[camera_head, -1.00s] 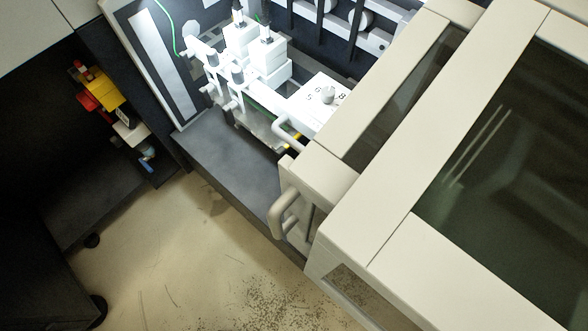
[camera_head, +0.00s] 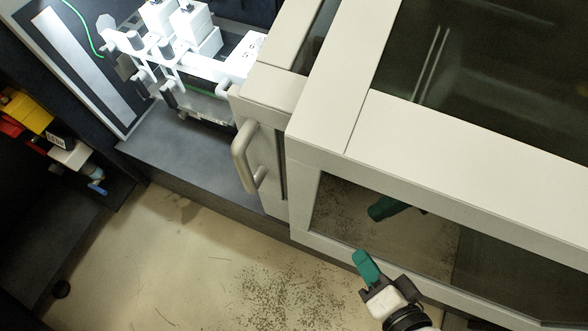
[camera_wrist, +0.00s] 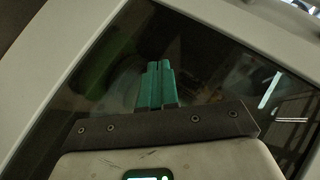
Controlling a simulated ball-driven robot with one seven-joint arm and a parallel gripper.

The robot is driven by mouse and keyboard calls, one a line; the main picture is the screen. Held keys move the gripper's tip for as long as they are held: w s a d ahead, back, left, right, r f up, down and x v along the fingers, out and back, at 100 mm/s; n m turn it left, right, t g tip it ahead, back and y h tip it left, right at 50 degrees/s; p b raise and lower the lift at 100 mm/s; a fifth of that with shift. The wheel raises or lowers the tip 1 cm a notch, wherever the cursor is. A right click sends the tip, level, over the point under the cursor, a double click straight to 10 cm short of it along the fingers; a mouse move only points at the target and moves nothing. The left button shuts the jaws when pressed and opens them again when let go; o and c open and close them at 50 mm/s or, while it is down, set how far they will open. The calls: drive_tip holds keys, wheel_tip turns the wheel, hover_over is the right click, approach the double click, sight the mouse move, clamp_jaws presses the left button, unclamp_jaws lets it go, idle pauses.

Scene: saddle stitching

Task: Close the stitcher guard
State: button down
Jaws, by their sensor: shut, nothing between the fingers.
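The stitcher guard (camera_head: 262,112) is a beige framed cover with a pale bar handle (camera_head: 243,158) at its left front corner. It stands open, at the left end of a larger beige housing with dark windows. The white stitching unit (camera_head: 185,50) is exposed and lit to its left. My gripper (camera_head: 364,262), with green fingers, is in front of the housing's lower window, right of and below the handle and apart from it. Its fingers are shut and empty. In the wrist view the shut fingers (camera_wrist: 157,84) show against a dark window pane in a pale frame.
The larger housing (camera_head: 330,110) fills the right side, and its front window reflects my fingers. A dark ledge (camera_head: 185,150) runs below the stitching unit. Yellow and red parts (camera_head: 25,112) are at the far left. The speckled floor (camera_head: 200,260) is clear in front.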

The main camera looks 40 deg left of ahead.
drive_tip(key=s+a+r+m+y+b, duration=0.4)
drive_tip(key=a+r+y, duration=0.3)
drive_tip(key=a, duration=0.4)
drive_tip(key=s+b+x, duration=0.1)
drive_tip(key=x, duration=0.8)
drive_tip(key=shift+a+n, duration=0.4)
drive_tip(key=shift+w, duration=0.1)
